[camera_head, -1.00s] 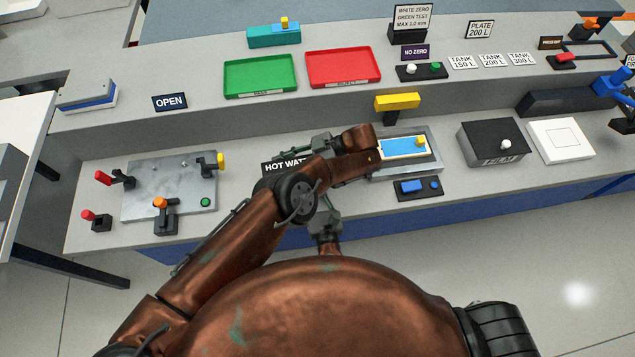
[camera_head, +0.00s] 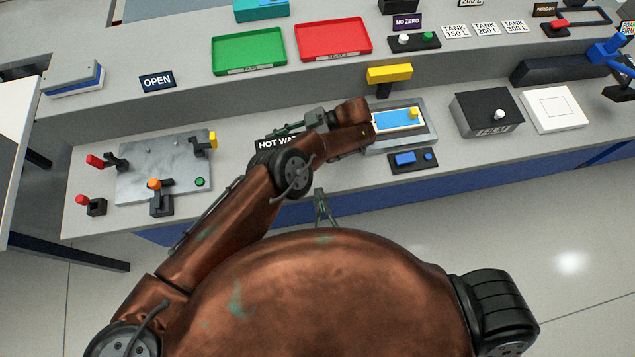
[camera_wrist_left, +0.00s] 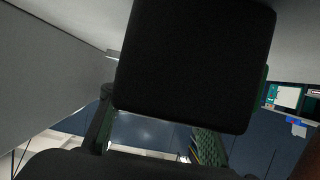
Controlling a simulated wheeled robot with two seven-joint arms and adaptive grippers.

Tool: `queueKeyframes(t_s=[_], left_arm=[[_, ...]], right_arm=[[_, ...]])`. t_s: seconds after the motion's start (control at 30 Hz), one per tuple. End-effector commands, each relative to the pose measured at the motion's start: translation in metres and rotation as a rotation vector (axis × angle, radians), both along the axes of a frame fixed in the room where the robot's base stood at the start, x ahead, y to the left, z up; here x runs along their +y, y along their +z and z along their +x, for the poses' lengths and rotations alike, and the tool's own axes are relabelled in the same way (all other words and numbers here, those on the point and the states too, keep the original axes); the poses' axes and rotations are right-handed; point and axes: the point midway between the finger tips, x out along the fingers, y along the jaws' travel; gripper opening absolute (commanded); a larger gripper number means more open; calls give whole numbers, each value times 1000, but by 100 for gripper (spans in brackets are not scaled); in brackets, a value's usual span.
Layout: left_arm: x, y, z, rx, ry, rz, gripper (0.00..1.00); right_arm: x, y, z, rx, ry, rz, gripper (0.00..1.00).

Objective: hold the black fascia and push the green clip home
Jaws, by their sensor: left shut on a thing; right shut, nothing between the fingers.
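The black fascia with the white HOT WATER lettering (camera_head: 268,143) stands on the lower bench, partly hidden by my left arm. My left gripper (camera_head: 288,131) is shut at its top edge. In the left wrist view a large black block (camera_wrist_left: 195,65), which looks like the fascia, fills the middle between the fingers. My right gripper (camera_head: 320,195) is shut and empty, pointing up just in front of the bench edge, below the fascia and apart from it. Its arm is hidden behind my body. I cannot make out the green clip.
A grey plate with levers (camera_head: 165,165) stands to the left. The green tray (camera_head: 249,53) and red tray (camera_head: 333,39) lie on the upper shelf.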

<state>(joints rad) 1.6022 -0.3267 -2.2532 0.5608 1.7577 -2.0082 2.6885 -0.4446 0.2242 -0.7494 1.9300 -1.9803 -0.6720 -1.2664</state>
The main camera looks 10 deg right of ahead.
Motion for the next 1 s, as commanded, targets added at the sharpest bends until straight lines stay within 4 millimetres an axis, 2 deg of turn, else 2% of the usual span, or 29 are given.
queueKeyframes(t_s=[0.47,0.5,0.77,1.0], left_arm=[[0,-1,0,-1,0,-2,20],[0,-1,0,-1,-1,-2,40],[0,0,0,-1,0,-1,58],[0,0,1,-1,-1,0,58]], right_arm=[[0,0,-4,0,0,1,0],[0,0,-4,0,0,1,0],[0,0,-4,0,0,1,0],[0,0,-4,0,0,1,0]])
